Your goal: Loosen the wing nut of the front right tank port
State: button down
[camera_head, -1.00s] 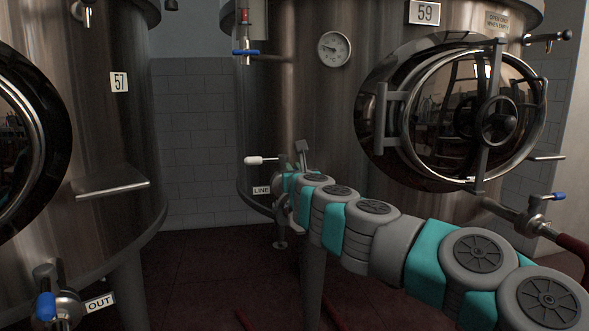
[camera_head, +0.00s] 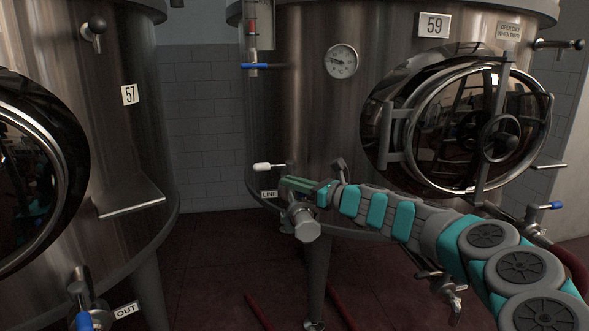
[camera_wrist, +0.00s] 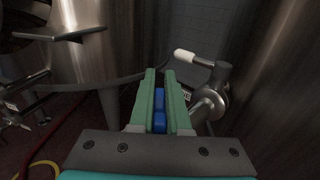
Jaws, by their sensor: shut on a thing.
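My gripper (camera_head: 285,183) is at the lower left of tank 59, beside a steel port fitting (camera_head: 304,221). In the wrist view, its green fingers (camera_wrist: 160,72) are closed on a two-lobed blue piece, which looks like the wing nut (camera_wrist: 159,108). The blue piece fills the gap between the fingers. What lies under it is hidden. The steel fitting with a white-tipped lever (camera_wrist: 186,55) stands just right of the fingers.
Tank 57 (camera_head: 112,185) stands at the left, with an OUT label (camera_head: 126,310) and a blue-handled valve (camera_head: 84,320). Red hoses (camera_head: 260,312) lie on the floor between the tanks.

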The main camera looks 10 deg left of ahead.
jog(key=shift+w+f+n+g+y, duration=0.1)
jog(key=shift+f+n+g+y, duration=0.15)
jog(key=shift+g, duration=0.35)
jog(key=n+g+y, duration=0.1)
jog(key=g, duration=0.1)
jog(key=n+g, duration=0.2)
jog(key=g, duration=0.1)
jog(key=shift+s+r+n+y, duration=0.1)
jog(key=shift+s+n+y, duration=0.15)
jog(key=shift+s+y, duration=0.15)
jog(key=shift+s+r+n+g, duration=0.15)
jog(key=shift+s+n+g, duration=0.1)
jog(key=shift+n+g, duration=0.75)
jog(key=shift+s+r+n+g, duration=0.15)
jog(key=shift+n+g, duration=0.45)
jog(key=shift+g, duration=0.7)
jog(key=shift+s+a+f+g, duration=0.1)
jog(key=shift+s+g, duration=0.05)
jog(key=shift+g, duration=0.35)
jog(key=shift+s+n+g, duration=0.1)
jog(key=shift+n+g, duration=0.2)
jog(key=shift+n, duration=0.1)
jog(key=c, duration=0.9)
grip_release()
jog(key=shift+f, duration=0.1)
jog(key=shift+a, duration=0.1)
